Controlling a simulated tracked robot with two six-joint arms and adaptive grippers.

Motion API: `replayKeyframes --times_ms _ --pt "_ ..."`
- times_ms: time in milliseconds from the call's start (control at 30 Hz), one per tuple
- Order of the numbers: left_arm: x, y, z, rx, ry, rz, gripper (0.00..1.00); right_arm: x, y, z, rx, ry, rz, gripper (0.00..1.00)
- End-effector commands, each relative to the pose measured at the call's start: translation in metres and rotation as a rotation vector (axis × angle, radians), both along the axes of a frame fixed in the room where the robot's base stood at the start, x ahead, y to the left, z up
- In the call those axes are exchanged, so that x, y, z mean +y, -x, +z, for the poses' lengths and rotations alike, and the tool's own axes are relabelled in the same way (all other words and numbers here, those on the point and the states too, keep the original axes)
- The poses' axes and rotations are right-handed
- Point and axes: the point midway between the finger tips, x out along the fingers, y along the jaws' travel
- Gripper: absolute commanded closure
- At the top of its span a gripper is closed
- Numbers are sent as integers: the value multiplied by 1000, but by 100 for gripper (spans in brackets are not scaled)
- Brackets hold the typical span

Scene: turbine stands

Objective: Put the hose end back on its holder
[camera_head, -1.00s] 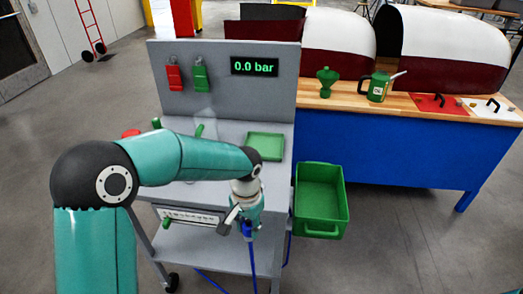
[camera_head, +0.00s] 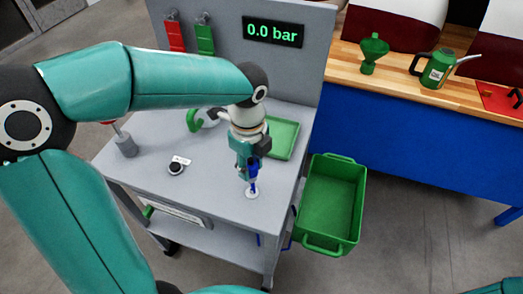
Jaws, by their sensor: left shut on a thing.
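My left gripper (camera_head: 246,174) is shut on the blue hose end (camera_head: 254,165) and points down over the front right part of the grey cart's top (camera_head: 215,185). The blue tip below the fingers meets a small white round fitting (camera_head: 252,194) on the cart top, which looks like the holder. I cannot tell whether the tip is seated in it or just above it. A piece of blue hose (camera_head: 259,240) shows below the cart top. My right gripper is not in view.
A green tray (camera_head: 293,138) lies behind the gripper. A black knob (camera_head: 175,168) and a grey cylinder (camera_head: 126,147) are to the left. A green bin (camera_head: 357,205) hangs at the cart's right side. A panel (camera_head: 235,40) with a 0.0 bar display stands behind.

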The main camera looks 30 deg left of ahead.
Motion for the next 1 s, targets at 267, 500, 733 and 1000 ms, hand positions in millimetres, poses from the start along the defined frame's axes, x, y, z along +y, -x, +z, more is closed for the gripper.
replayKeyframes --times_ms 267,500,733,1000 --pt "-1 0 -18 2 0 -15 100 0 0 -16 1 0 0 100" --pt "-2 -1 -39 3 0 -17 100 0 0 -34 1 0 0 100" --pt "-2 -2 -48 1 0 -17 100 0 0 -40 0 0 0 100" --pt "-3 -2 -47 1 0 -18 100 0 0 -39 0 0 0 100"
